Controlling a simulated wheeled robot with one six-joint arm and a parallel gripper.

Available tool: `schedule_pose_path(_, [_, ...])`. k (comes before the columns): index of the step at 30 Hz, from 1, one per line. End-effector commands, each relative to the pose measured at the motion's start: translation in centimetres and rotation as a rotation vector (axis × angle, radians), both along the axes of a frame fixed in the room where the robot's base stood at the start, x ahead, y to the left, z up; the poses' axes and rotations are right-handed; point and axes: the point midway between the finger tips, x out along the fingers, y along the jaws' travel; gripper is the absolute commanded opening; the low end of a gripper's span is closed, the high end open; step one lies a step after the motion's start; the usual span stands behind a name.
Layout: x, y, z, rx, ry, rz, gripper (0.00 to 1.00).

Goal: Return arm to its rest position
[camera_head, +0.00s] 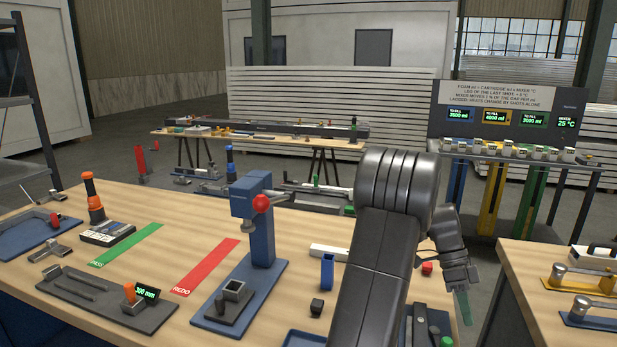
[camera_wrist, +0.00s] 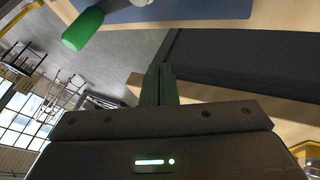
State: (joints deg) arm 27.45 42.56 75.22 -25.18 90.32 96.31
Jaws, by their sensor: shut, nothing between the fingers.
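My arm rises at the right of the workbench (camera_head: 200,240) in the head view and bends over at a raised elbow.
A blue press with a red knob (camera_head: 261,204) stands left of my arm. A second bench (camera_head: 520,265) stands at right. Floor shows between the benches. A green handle (camera_wrist: 82,28) shows in the wrist view.

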Motion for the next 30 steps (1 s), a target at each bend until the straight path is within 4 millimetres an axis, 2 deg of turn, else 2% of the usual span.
schedule_pose_path(6, [0.6,0.1,0.0,0.0,-0.001,0.097,0.0])
schedule_pose_path(18, [0.6,0.1,0.1,0.001,-0.003,0.103,0.0])
schedule_pose_path(30, [-1.0,2.2,2.6,0.024,-0.053,0.117,0.0])
